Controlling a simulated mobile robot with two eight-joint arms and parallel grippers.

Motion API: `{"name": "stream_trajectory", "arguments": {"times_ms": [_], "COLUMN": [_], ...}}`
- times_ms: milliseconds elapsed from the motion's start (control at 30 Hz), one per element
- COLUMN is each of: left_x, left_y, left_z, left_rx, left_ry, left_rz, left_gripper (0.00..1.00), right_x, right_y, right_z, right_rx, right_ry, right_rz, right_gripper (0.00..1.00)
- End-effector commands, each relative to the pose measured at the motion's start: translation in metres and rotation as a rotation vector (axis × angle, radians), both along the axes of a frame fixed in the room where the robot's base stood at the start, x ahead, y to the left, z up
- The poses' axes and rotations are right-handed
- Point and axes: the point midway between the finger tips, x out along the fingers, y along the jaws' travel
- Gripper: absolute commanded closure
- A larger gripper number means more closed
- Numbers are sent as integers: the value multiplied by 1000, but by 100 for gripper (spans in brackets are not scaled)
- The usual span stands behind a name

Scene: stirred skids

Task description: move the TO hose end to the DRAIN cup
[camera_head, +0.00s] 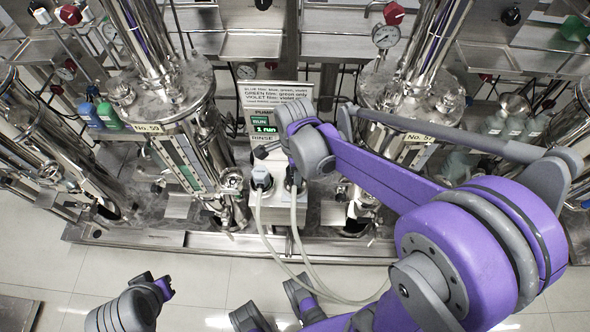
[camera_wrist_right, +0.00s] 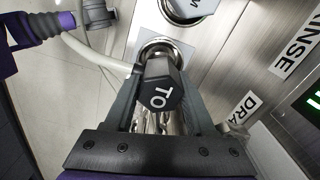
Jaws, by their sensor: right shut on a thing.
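My right gripper (camera_wrist_right: 160,95) is shut on the TO hose end (camera_wrist_right: 158,88), a dark six-sided cap with white "TO" lettering. It sits just in front of a round metal cup (camera_wrist_right: 168,47). I cannot tell whether its lower end is inside that cup or clear of it. The DRAIN label (camera_wrist_right: 242,108) is to the right, partly cut off by my finger; the DRAIN cup itself is hidden. In the head view my right gripper (camera_head: 268,150) is at the pump box, partly hidden by its wrist. My left arm's end (camera_head: 160,288) is low at the left, its jaws unclear.
Another hose end (camera_wrist_right: 190,6), its lettering ending in "M", is beyond the TO end. A RINSE label (camera_wrist_right: 296,46) is at the right. Pale hoses (camera_head: 258,220) hang from the pump box in front. Steel columns (camera_head: 185,150) stand either side. The tiled floor (camera_head: 220,275) in front is clear.

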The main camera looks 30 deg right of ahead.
Motion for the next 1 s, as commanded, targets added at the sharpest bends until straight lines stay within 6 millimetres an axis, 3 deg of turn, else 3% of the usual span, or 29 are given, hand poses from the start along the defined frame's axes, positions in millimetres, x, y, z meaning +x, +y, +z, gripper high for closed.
{"name": "stream_trajectory", "arguments": {"times_ms": [333,1000], "left_x": [-1,-1], "left_y": [0,0], "left_z": [-10,-17], "left_rx": [0,0], "left_ry": [3,5], "left_rz": [0,0], "left_gripper": [100,100], "right_x": [0,0], "right_y": [0,0], "right_z": [-13,-21], "right_rx": [0,0], "right_ry": [0,0], "right_rz": [0,0], "right_gripper": [100,100]}}
